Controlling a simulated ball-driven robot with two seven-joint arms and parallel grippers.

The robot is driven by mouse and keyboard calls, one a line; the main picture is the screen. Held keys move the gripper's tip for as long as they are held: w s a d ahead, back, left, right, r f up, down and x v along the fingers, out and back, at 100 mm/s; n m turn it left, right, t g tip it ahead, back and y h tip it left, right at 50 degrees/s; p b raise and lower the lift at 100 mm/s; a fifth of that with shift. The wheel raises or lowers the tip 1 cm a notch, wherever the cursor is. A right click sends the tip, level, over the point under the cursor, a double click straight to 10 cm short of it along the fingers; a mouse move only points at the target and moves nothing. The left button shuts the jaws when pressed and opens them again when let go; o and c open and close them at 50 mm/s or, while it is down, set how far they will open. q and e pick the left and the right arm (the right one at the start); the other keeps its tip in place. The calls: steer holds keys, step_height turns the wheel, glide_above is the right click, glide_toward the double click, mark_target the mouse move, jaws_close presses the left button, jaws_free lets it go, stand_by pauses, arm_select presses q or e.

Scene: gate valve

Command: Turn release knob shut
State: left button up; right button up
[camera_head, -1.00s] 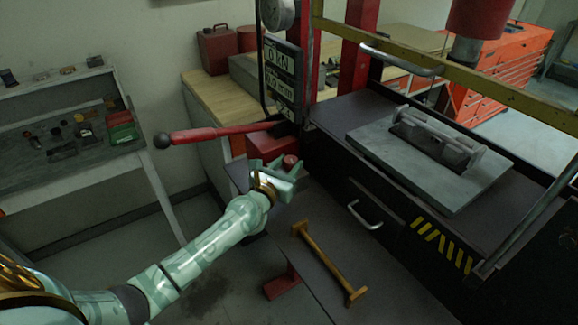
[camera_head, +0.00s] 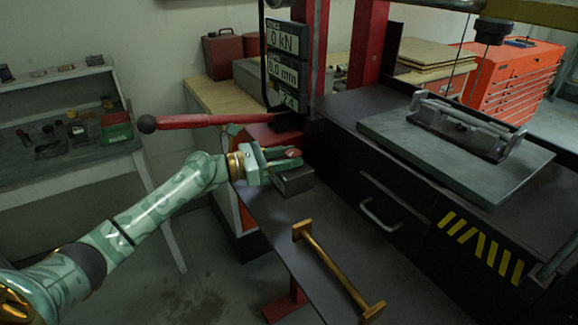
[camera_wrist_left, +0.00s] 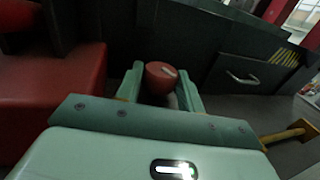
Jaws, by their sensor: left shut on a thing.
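The release knob (camera_head: 293,153) is a small red round knob beside the red pump body (camera_head: 262,135), under the long red lever. In the left wrist view the knob (camera_wrist_left: 160,76) shows a pale mark on its top and sits between the two green fingers. My left gripper (camera_head: 286,157) reaches in from the left and is shut on the knob; its fingers (camera_wrist_left: 160,88) lie on both sides of it. The knob's lower part and stem are hidden. My right gripper is not in view.
The red lever (camera_head: 195,121) with a black ball end sticks out left above my left arm. A brass-coloured bar (camera_head: 335,267) lies on the dark bench (camera_head: 275,215) in front. The black press frame (camera_head: 375,170) with a drawer handle stands to the right.

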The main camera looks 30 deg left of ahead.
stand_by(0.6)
arm_select(q)
steer(key=o, duration=1)
steer(key=shift+a, duration=0.1)
steer(key=v, duration=1.2)
steer(key=shift+w, duration=0.15)
